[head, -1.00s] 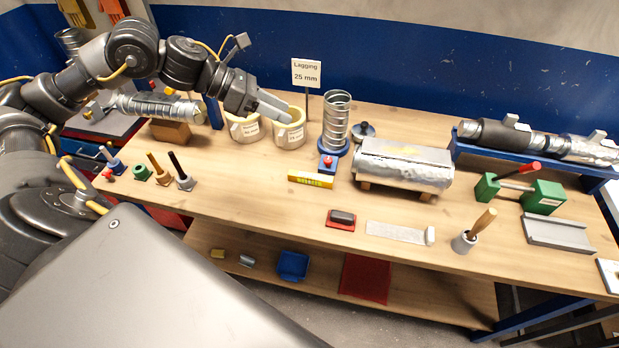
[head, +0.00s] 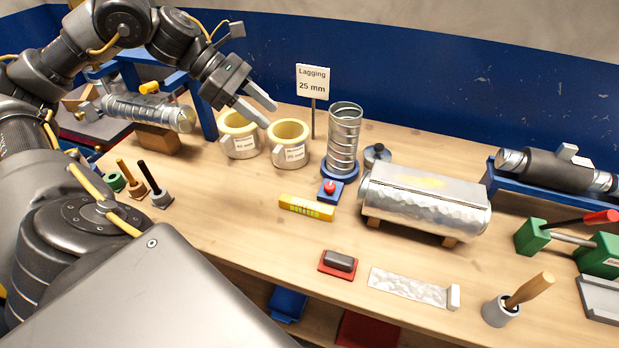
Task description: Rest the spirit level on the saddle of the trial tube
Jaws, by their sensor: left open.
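The spirit level looks to be the yellow bar (head: 306,207) with a greenish marked strip, lying flat on the bench at the middle. I cannot tell for sure which tube is the trial tube. A ribbed metal tube (head: 150,112) lies on a wooden block at the left, with a yellow knob near its top. Another dark-sleeved tube (head: 556,169) rests on a blue rack at the right, with a pale block on top. My left gripper (head: 270,115) is open and empty, above the lagging rolls, behind and left of the yellow bar. My right gripper is not in view.
Two cream lagging rolls (head: 288,144) stand under the gripper, with a sign (head: 313,80) behind. An upright spiral tube (head: 344,140), a red button on a blue box (head: 330,190) and a foil-covered duct (head: 424,203) stand near the bar.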

